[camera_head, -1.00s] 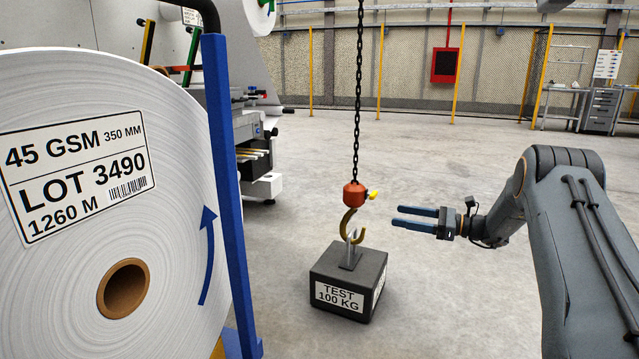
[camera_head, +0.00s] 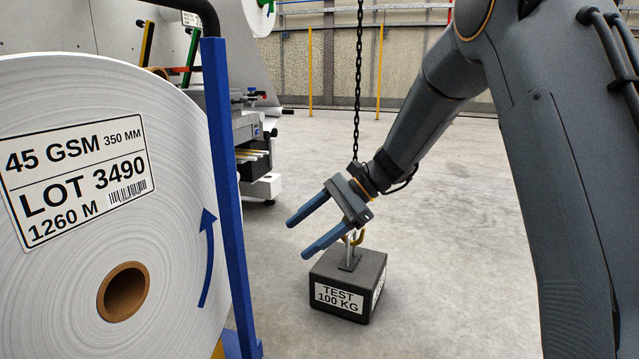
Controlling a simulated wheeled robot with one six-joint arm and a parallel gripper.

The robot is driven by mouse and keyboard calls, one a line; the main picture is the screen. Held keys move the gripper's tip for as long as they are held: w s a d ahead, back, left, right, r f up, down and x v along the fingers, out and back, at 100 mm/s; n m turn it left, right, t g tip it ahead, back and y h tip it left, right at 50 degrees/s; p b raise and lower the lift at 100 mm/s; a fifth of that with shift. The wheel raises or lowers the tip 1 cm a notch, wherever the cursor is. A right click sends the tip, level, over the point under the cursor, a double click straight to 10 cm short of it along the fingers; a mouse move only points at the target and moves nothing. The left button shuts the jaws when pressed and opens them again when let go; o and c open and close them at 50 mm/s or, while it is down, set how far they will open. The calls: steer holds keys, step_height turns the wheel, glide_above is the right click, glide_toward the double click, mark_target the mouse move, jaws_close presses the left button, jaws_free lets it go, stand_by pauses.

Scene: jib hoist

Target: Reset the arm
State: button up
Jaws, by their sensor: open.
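My gripper (camera_head: 313,225) is in the middle of the picture with its two blue fingers spread apart and nothing between them. My arm (camera_head: 420,125) reaches in from the right. The gripper body covers most of the orange hook block; only a bit of the yellow hook (camera_head: 357,238) shows below it. A black test weight (camera_head: 372,272) marked 100 KG stands on the floor, with a metal eye (camera_head: 349,252) on top near the hook. The chain (camera_head: 358,80) hangs straight down behind the gripper. I cannot tell whether the gripper touches the hook.
A large white paper roll (camera_head: 70,285) and a blue post (camera_head: 222,160) fill the left side. A machine (camera_head: 250,150) stands behind the post. The concrete floor (camera_head: 460,260) right of the weight is clear.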

steer(key=s+a+r+n+h, duration=0.1)
steer(key=s+a+n+h, duration=0.2)
steer(key=s, duration=0.8)
steer(key=s+a+r+n+h, duration=0.1)
steer(key=s+n+h, duration=0.2)
steer(key=s+n, duration=0.55)
steer(key=s+d+f+n+t+h, duration=0.1)
steer(key=s+d+n, duration=0.2)
steer(key=s, duration=0.5)
steer(key=s+d+n+t+h, duration=0.1)
steer(key=s+d+n+h, duration=0.15)
steer(key=s, duration=0.65)
steer(key=d+r+m+p, duration=0.3)
steer(key=d+r+p, duration=0.7)
steer(key=r+p, duration=0.4)
steer(key=d+r+m+p, duration=0.3)
steer(key=d+r+p, duration=0.7)
steer(key=p, duration=1.5)
step_height(320, 180, up, 4)
steer(key=shift+w+d+r+h, duration=0.2)
steer(key=shift+d+r+h, duration=0.05)
steer(key=shift+d+h, duration=0.2)
